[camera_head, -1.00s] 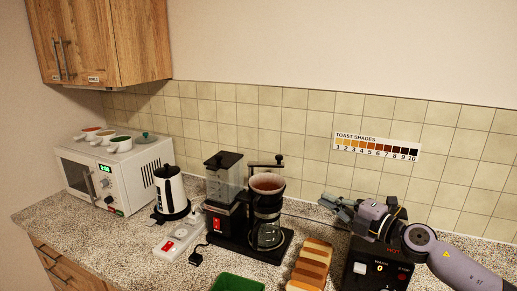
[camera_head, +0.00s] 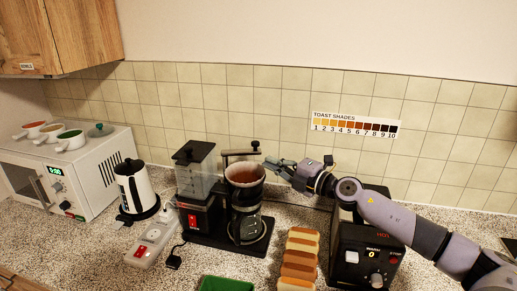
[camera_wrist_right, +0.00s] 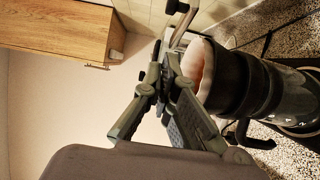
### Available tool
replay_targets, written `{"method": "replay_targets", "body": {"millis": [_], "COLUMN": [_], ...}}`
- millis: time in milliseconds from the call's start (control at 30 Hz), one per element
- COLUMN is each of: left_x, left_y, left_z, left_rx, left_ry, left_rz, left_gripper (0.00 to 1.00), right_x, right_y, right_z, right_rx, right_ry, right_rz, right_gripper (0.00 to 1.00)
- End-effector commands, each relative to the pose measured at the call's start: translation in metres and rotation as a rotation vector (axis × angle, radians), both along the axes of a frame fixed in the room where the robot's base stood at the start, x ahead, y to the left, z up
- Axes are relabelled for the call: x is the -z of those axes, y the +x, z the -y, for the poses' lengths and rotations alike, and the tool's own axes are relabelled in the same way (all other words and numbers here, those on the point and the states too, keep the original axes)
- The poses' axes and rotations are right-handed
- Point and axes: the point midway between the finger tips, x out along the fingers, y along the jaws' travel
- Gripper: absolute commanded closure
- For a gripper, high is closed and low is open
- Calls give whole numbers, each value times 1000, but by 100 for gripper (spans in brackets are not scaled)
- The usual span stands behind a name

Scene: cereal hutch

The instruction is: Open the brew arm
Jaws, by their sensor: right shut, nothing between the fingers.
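The coffee maker (camera_head: 205,215) stands in the middle of the counter, with a filter cone (camera_head: 245,174) over a glass carafe (camera_head: 246,225). The brew arm (camera_head: 238,153) is a thin dark bar with a knob at its right end, above and behind the cone. It shows as a shiny bar at the top of the right wrist view (camera_wrist_right: 184,28). My right gripper (camera_head: 268,165) is shut and empty, just right of the cone and close to the brew arm's knob end. I cannot tell whether it touches the arm. My left gripper is not in view.
A black toaster (camera_head: 365,245) stands under my right arm, with bread slices (camera_head: 300,258) left of it. A power strip (camera_head: 153,240), a kettle (camera_head: 135,188) and a microwave (camera_head: 75,175) with cups on top are at left. A green tray (camera_head: 228,284) is in front.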

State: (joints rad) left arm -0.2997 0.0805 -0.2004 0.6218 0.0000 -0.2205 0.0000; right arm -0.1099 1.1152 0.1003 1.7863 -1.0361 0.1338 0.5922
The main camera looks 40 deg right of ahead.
Motion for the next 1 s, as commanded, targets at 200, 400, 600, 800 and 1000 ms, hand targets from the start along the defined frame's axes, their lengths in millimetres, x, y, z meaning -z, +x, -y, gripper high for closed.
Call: {"method": "replay_targets", "body": {"millis": [200, 400, 600, 800, 1000], "left_x": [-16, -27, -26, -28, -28], "left_y": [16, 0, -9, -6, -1], "left_z": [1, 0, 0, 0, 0], "left_rx": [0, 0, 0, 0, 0], "left_ry": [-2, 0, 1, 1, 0], "left_rz": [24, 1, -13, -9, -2], "left_gripper": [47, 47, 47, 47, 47], "right_x": [-5, -5, -1, 0, 0], "right_y": [23, 48, 71, 82, 83], "right_z": [-6, -12, 0, 6, 7], "right_rx": [1, 1, 2, 1, 0], "right_ry": [4, 4, 6, 0, 0], "right_rz": [3, 4, 2, 1, 0], "right_gripper": [100, 100, 100, 100, 100]}}
